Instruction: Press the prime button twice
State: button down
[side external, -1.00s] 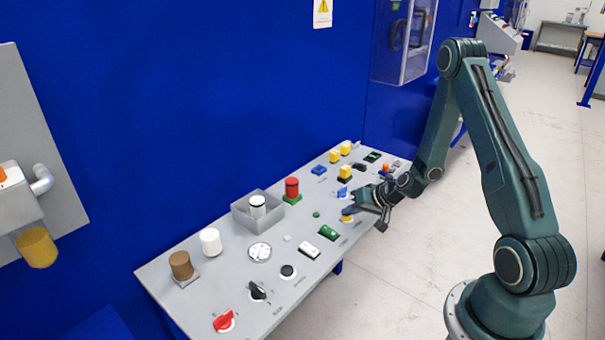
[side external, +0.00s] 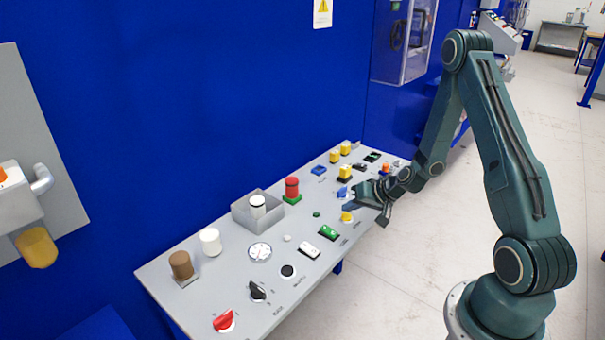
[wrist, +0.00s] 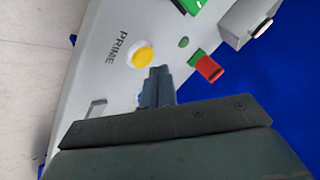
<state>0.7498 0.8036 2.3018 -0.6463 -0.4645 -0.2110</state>
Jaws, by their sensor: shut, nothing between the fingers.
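The prime button is a round yellow cap (wrist: 143,55) on a white base, with the label PRIME beside it in the wrist view. It also shows in the side view as a yellow cap (side external: 347,217) near the panel's front edge. My gripper (wrist: 159,72) is shut and empty, its fingertips together. In the wrist view the tips lie just right of and below the yellow cap, apart from it in the picture. In the side view my gripper (side external: 347,207) is above the panel, just beyond the button. The height gap is hard to judge.
The grey panel (side external: 215,280) carries several controls: a green switch (side external: 328,233), a red cylinder on a green base (side external: 292,188), a grey open box (side external: 240,213) and a blue part (side external: 342,192). A blue wall (side external: 180,120) stands behind.

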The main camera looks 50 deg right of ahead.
aim_at(350, 218)
dwell(0.3)
jog(key=shift+r, duration=2.5)
dwell(1.0)
notch_tip(350, 218, up, 4)
jog(key=shift+f, duration=0.1)
dwell(0.3)
jog(key=shift+f, duration=0.15)
jog(key=shift+f, duration=4.25)
jog(key=shift+f, duration=0.1)
